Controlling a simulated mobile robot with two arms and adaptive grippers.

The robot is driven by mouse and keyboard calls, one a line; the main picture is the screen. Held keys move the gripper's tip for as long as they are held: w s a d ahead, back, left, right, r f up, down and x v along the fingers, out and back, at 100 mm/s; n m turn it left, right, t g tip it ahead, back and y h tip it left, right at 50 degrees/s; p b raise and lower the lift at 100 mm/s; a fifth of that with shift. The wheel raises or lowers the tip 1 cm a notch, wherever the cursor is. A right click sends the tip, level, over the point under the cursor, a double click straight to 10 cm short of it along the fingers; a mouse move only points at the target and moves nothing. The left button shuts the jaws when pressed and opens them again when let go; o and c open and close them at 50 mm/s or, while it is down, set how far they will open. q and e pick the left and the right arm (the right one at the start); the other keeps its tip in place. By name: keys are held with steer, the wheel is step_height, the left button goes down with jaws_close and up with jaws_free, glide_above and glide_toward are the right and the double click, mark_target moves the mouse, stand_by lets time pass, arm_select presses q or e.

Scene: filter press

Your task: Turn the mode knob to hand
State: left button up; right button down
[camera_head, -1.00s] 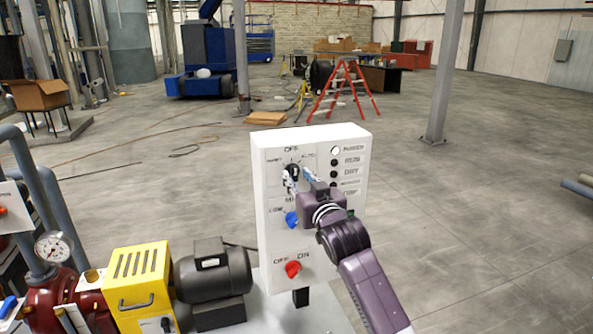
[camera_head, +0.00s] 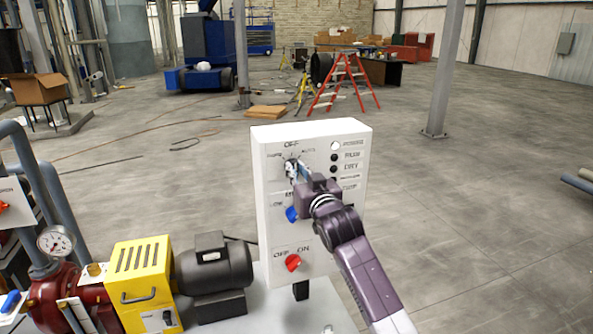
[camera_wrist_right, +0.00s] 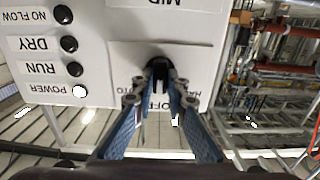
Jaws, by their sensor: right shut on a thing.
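The mode knob (camera_head: 291,169) is a black knob near the top left of the white control panel (camera_head: 274,237), under the "OFF" label, with other labels to either side. My right gripper (camera_head: 293,171) is at the knob, coming from the lower right. In the right wrist view the two blue-padded fingers of the gripper (camera_wrist_right: 159,82) are closed on the black knob (camera_wrist_right: 158,66) from both sides. The knob's pointer is mostly hidden by the fingers, so its exact setting is not clear. My left gripper is not in view.
A blue knob (camera_head: 292,214) and a red knob (camera_head: 293,263) sit lower on the panel. Indicator lamps (camera_head: 334,158) line its right side, the top one white. A yellow box (camera_head: 140,272) and a dark motor (camera_head: 212,268) stand left of the panel.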

steer(key=n, duration=0.3)
steer(key=shift+r+n, duration=0.1)
steer(key=shift+n, duration=0.3)
steer(key=n, duration=0.5)
steer(key=shift+a+p, duration=0.1)
steer(key=shift+p, duration=0.25)
stand_by(0.4)
steer(key=c, duration=1.9)
jaws_free()
steer(key=shift+c, duration=0.2)
steer(key=shift+f, duration=0.2)
steer(key=v, duration=1.2)
